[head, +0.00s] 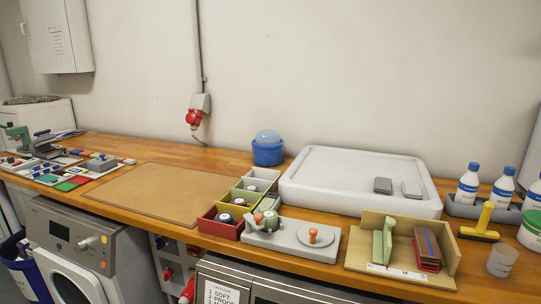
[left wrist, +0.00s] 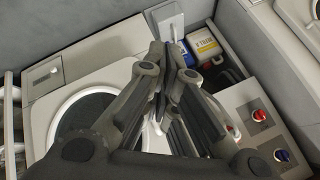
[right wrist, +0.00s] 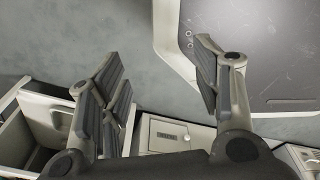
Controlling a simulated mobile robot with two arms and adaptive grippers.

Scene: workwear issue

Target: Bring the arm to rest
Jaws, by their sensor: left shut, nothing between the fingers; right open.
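Neither arm shows in the head view. My left gripper (left wrist: 172,62) is in the left wrist view, its two fingers together with nothing between them. It hangs in front of a pale machine with a round dark door (left wrist: 82,118), and I see no contact with it. My right gripper (right wrist: 165,88) is in the right wrist view, its fingers wide apart and the gap empty. Grey floor (right wrist: 165,60) shows between its fingers, with a grey cabinet front below them in the picture.
The wooden counter (head: 160,150) carries a brown mat (head: 150,193), coloured bins (head: 222,222), a white tray (head: 350,160), a wooden holder (head: 443,283) and bottles (head: 467,185). An open drawer (right wrist: 30,130) is at left in the right wrist view. A dark-topped platform (right wrist: 275,50) is at right.

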